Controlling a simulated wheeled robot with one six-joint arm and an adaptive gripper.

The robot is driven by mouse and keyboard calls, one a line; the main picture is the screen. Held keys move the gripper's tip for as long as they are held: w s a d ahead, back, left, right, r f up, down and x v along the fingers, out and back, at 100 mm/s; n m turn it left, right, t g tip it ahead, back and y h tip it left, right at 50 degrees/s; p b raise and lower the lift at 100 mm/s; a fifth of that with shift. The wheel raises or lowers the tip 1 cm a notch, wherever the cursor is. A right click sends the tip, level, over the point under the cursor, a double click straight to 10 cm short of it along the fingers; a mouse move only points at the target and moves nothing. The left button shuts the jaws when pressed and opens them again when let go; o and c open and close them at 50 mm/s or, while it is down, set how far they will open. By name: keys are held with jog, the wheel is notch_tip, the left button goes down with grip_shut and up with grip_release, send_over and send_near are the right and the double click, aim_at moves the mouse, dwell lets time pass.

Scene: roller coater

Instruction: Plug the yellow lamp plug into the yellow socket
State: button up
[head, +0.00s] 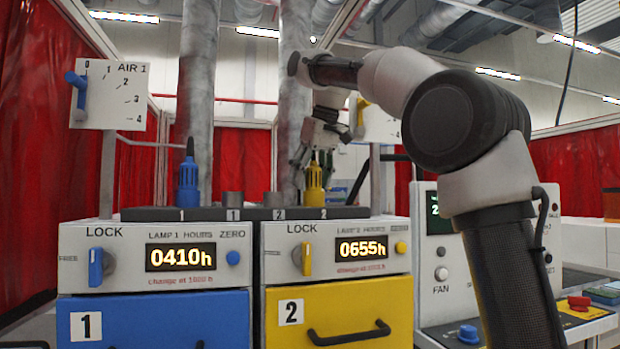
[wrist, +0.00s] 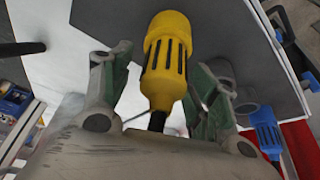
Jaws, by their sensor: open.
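The yellow lamp plug (head: 314,185) stands upright on the dark ledge (head: 350,213), at a spot marked 2. My gripper (head: 314,158) is above it, pointing down, with its fingers around the plug's upper end. In the wrist view the plug (wrist: 166,62) lies between the two green-padded fingers (wrist: 158,85). The fingers are open, with a visible gap on the left; contact on the right cannot be told. Two short grey cylinders stand left of the plug, one marked 2 (head: 279,199) and one marked 1 (head: 233,199). No clearly yellow socket shows.
A blue plug (head: 188,185) stands at the ledge's left end. Below are a blue drawer unit (head: 155,318) and a yellow one (head: 370,300), with lock knobs and hour displays. An AIR 1 dial panel (head: 112,95) rises at left. A fan control box (head: 440,265) stands at right.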

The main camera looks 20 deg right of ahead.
jog(key=shift+r, duration=0.1)
jog(key=v, duration=0.7)
jog(key=shift+s+r, duration=0.1)
jog(key=shift+r, duration=0.05)
dwell(0.3)
